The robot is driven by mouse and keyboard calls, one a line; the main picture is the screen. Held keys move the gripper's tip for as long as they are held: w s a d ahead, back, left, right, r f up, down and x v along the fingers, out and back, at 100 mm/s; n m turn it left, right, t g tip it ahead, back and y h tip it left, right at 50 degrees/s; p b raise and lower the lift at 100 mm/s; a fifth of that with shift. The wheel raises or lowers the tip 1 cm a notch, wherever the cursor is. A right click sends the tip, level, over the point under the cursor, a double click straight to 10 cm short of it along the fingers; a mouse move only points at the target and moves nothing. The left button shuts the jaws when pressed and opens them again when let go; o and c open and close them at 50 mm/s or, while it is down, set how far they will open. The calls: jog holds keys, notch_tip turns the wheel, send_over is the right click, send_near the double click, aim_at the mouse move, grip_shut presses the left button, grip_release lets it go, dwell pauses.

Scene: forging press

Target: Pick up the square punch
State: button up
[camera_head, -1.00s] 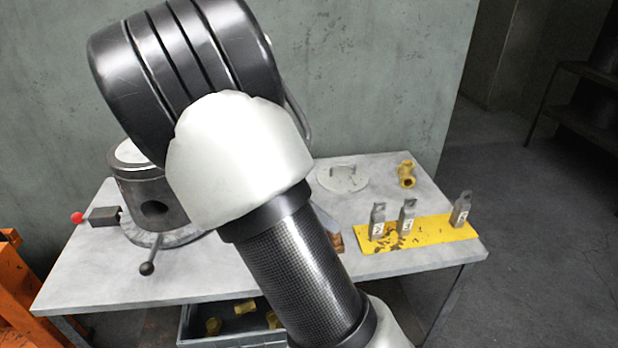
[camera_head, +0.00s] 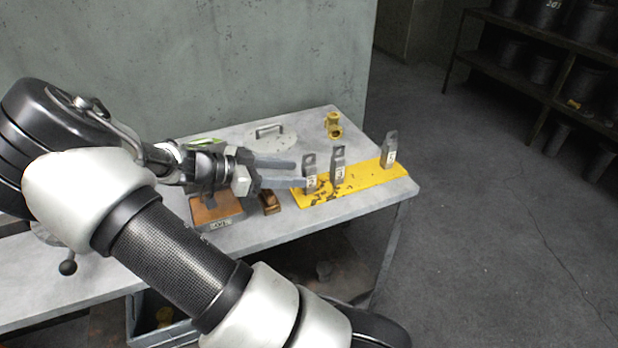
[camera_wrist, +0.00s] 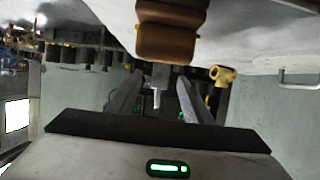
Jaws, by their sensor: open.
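Three grey metal punches stand upright on a yellow plate (camera_head: 355,189) at the right end of the table: a left one (camera_head: 310,173), a middle one (camera_head: 338,164) and a right one (camera_head: 390,149). Each has a holed top and a small white label, too small to read surely. I cannot tell which is square. My gripper (camera_head: 296,173) reaches in from the left, level, its open fingers pointing at the left punch and its tips close beside it. In the wrist view, the image is upside down and a grey punch (camera_wrist: 156,86) shows between the fingers, apparently ungripped.
A brown block (camera_head: 269,203) and a labelled wooden block (camera_head: 216,212) sit below my gripper near the front edge. A round plate with a handle (camera_head: 270,138) and a brass fitting (camera_head: 333,126) lie behind. A dark shelf (camera_head: 540,60) stands far right.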

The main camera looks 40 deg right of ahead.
aim_at(303, 174)
jog(key=shift+x, duration=3.05)
grip_shut()
